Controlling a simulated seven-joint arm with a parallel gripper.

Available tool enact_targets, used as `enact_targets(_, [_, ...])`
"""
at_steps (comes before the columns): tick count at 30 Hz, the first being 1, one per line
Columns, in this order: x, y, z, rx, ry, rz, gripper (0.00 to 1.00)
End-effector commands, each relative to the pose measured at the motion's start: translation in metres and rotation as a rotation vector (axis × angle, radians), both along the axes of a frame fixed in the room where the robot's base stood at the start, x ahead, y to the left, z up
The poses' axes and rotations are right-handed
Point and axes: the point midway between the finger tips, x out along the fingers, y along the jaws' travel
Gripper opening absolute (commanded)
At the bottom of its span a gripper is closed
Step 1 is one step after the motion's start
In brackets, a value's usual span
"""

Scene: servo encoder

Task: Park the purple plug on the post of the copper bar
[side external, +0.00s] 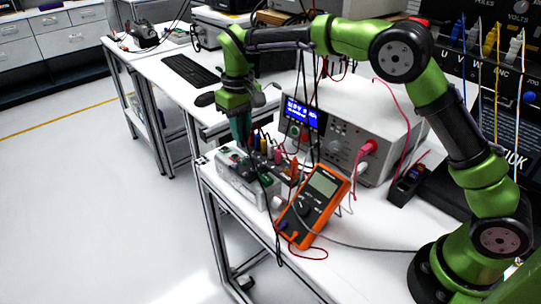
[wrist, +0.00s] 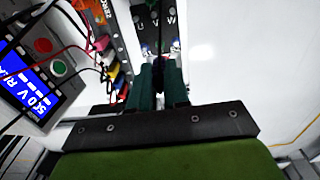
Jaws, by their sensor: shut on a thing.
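My gripper (side external: 240,138) points down over the terminal end of a grey metal box (side external: 243,184). In the wrist view its teal fingers (wrist: 160,84) are shut on a dark plug-like piece (wrist: 160,72) with a black lead running up from it. Its colour reads black, and I cannot tell whether its tip touches the box. A small purplish spot (side external: 283,226) shows at the lower left of the orange multimeter (side external: 316,202). I cannot make out the copper bar or its post; the fingers and the leads hide part of the terminals.
A bench instrument with a blue display (side external: 300,115) stands behind. Black leads hang over the box and the multimeter. The floor at left is clear.

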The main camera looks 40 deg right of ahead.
Motion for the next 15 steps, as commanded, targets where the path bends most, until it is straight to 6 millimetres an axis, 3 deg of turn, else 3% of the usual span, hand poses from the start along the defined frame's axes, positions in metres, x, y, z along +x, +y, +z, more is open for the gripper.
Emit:
enact_targets(3, [0.002, -0.01, 0.005, 0.001, -0.007, -0.02, 0.0])
enact_targets(6, [-0.004, -0.036, 0.006, 0.004, 0.001, -0.059, 0.0])
enact_targets(12, [-0.032, -0.091, -0.01, 0.005, 0.012, -0.083, 0.0])
enact_targets(15, [-0.043, -0.104, -0.02, 0.005, 0.013, -0.07, 0.0])
